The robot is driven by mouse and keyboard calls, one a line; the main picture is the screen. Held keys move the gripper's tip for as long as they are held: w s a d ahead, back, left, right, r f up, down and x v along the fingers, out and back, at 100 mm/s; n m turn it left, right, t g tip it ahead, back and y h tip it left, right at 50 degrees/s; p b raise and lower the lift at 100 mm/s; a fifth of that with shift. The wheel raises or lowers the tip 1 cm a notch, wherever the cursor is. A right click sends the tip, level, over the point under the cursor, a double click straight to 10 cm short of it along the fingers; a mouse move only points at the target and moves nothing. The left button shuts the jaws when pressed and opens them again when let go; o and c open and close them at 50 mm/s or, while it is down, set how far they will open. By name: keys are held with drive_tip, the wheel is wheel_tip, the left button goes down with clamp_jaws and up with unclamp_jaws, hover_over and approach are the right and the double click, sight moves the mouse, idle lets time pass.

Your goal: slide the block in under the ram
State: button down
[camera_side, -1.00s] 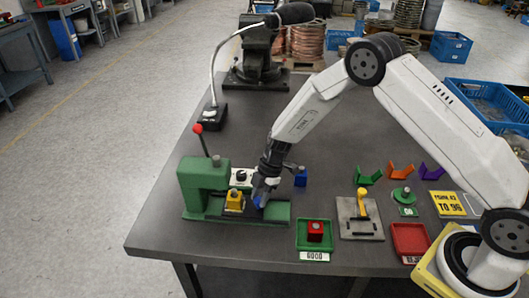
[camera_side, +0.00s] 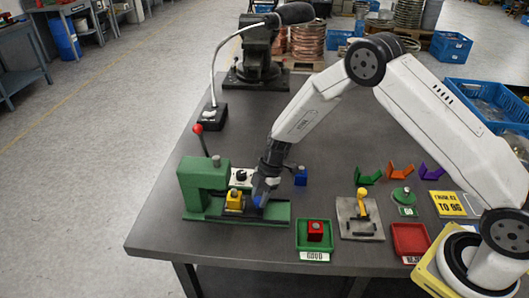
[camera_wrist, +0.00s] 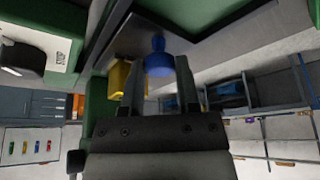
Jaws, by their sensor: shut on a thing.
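A green press (camera_side: 205,185) with a red-knobbed lever (camera_side: 199,129) stands at the left of the table. A yellow block (camera_side: 235,200) with a pale top sits on the press's bed, beside the press body on its right. My gripper (camera_side: 262,196) is low over the bed, just right of the yellow block. It is shut on a blue piece (camera_side: 259,201), mostly hidden by the fingers. In the wrist view the blue piece (camera_wrist: 158,60), with a narrower knob, sits between the fingers, beside the yellow block (camera_wrist: 120,78). I cannot tell whether the two touch.
To the right are a green tray (camera_side: 301,240) with a red block (camera_side: 315,231), a grey plate with a yellow lever (camera_side: 362,205), and a red tray (camera_side: 410,239). A lamp base (camera_side: 209,117) is farther back.

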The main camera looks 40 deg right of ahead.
sight(242, 204)
drive_tip(key=shift+w+a, duration=0.1)
drive_tip(key=shift+w+a+r, duration=0.1)
drive_tip(key=shift+w+a, duration=1.25)
drive_tip(key=shift+w, duration=0.1)
drive_tip(key=shift+c, duration=1.7)
unclamp_jaws()
drive_tip(key=shift+a, duration=0.1)
drive_tip(key=v, duration=0.7)
drive_tip(key=shift+d+r, duration=0.25)
drive_tip(key=shift+r, duration=0.05)
